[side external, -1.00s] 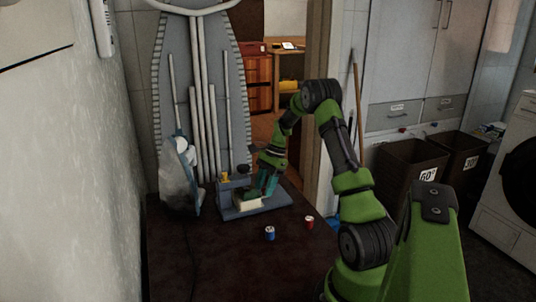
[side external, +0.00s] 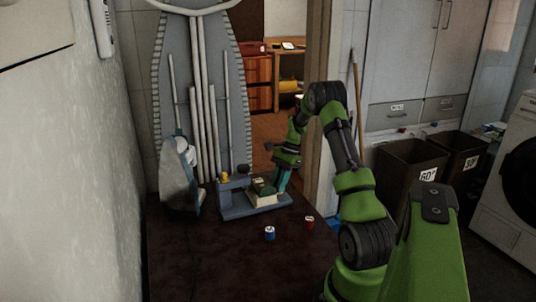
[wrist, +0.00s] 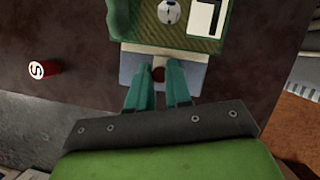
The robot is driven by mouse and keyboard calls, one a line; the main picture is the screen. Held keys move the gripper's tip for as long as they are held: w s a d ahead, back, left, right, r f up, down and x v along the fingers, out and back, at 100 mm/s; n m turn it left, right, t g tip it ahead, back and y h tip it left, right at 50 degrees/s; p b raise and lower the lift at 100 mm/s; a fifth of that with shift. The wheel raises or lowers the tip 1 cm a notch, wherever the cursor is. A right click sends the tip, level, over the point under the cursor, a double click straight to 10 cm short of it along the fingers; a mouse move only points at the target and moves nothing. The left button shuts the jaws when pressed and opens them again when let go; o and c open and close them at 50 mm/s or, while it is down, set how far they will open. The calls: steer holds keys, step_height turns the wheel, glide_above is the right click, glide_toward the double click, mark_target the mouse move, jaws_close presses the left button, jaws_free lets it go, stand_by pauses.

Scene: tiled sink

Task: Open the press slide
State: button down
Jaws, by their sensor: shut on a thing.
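The press (side external: 232,212) has a blue-grey base and stands on the dark table. Its slide (side external: 262,199) is a cream block with a green top, set toward the right part of the base. In the wrist view, the slide (wrist: 170,51) shows its cream edge under a green textured piece with a silver knob and white label. My gripper (side external: 277,190) is at the slide's right end.
A blue can (side external: 270,233) and a red can (side external: 309,222) stand on the table (side external: 215,265) in front of the press. The table's front left is clear.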

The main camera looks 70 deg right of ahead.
steer(key=shift+s+d, duration=1)
steer(key=shift+d, duration=0.05)
steer(key=c, duration=1)
jaws_free()
steer(key=shift+c, duration=0.2)
steer(key=v, duration=1.6)
steer(key=shift+r, duration=0.45)
